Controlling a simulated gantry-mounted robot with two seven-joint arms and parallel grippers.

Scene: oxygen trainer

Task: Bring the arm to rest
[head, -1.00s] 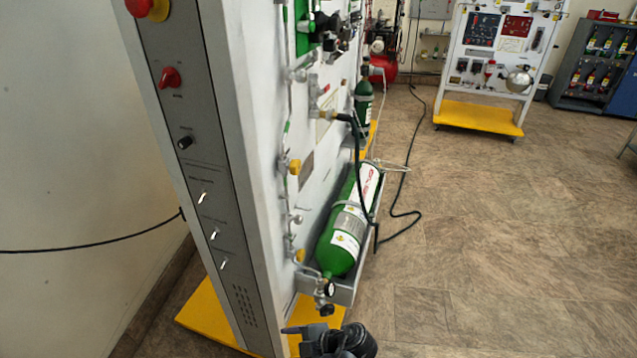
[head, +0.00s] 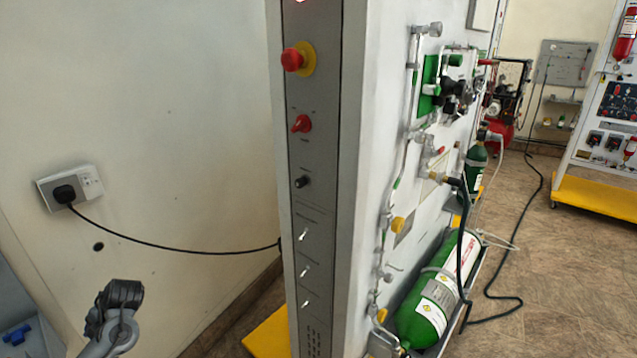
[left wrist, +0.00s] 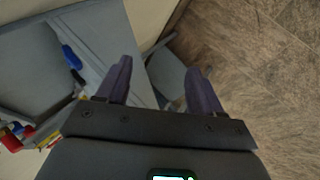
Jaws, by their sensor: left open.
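In the left wrist view my left gripper (left wrist: 160,84) is open, with its two dark fingers well apart and nothing between them. Beyond the fingers are a blue-grey surface and the brown floor. In the head view a grey arm part of mine with a dark end shows at the lower left, left of the trainer panel (head: 365,180) and in front of the pale wall. The fingers cannot be made out there. My right gripper is not in view.
The trainer's side strip carries a red emergency button (head: 297,57), a red rotary switch (head: 302,124) and toggles. A black cable runs from the wall socket (head: 70,190) to the trainer.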

